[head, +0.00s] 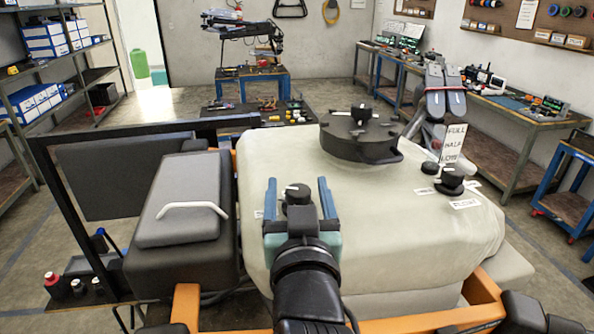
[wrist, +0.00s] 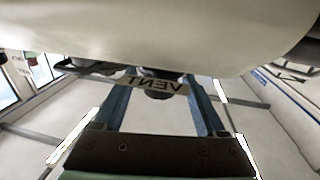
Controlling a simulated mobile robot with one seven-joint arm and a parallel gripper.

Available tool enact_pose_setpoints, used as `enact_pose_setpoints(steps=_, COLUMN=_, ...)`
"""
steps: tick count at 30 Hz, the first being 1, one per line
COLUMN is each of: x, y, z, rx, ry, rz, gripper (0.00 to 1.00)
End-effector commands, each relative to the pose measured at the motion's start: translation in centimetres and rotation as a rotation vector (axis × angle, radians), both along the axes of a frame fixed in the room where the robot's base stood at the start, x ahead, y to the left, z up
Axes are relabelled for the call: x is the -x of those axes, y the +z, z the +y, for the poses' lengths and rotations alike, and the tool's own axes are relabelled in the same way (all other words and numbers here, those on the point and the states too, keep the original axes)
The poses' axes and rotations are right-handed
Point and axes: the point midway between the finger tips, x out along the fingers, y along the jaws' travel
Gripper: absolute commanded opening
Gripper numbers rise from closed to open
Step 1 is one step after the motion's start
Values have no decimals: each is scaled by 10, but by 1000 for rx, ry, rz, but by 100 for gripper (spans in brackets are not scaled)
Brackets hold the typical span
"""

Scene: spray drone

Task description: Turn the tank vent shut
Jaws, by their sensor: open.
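The pale tank (head: 370,235) fills the middle of the head view. A black knob with a white pointer mark (head: 298,193) stands on its near left part, between the fingers of my gripper (head: 298,184). My gripper is open, with one blue finger on each side of the knob; I cannot tell whether either touches it. In the wrist view, a VENT label (wrist: 155,84), seen upside down, lies by the dark knob (wrist: 158,94), between the finger ends (wrist: 157,100). In the head view, the label beside the knob is mostly hidden by my gripper.
A black round lid (head: 358,137) sits on the tank's far side. Another black knob (head: 450,181) with labels stands at the right, near a FULL/HALF/LOW sign (head: 453,143). A grey box with a white handle (head: 182,212) is at the left. Orange frame bars (head: 425,320) run in front.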

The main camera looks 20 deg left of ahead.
Motion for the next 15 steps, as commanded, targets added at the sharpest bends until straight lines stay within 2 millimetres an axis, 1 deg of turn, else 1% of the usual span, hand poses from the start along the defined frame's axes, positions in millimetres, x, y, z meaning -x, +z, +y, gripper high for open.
enact_pose_setpoints(steps=1, x=-7, y=3, z=4, rx=-1, ry=1, rz=2, gripper=74)
enact_pose_setpoints(steps=3, x=-14, y=2, z=7, rx=-1, ry=1, rz=2, gripper=74)
enact_pose_setpoints(steps=6, x=-21, y=1, z=10, rx=0, ry=1, rz=1, gripper=74)
enact_pose_setpoints(steps=10, x=-26, y=0, z=12, rx=-1, ry=0, rz=0, gripper=74)
enact_pose_setpoints(steps=15, x=-27, y=0, z=13, rx=0, ry=0, rz=-1, gripper=74)
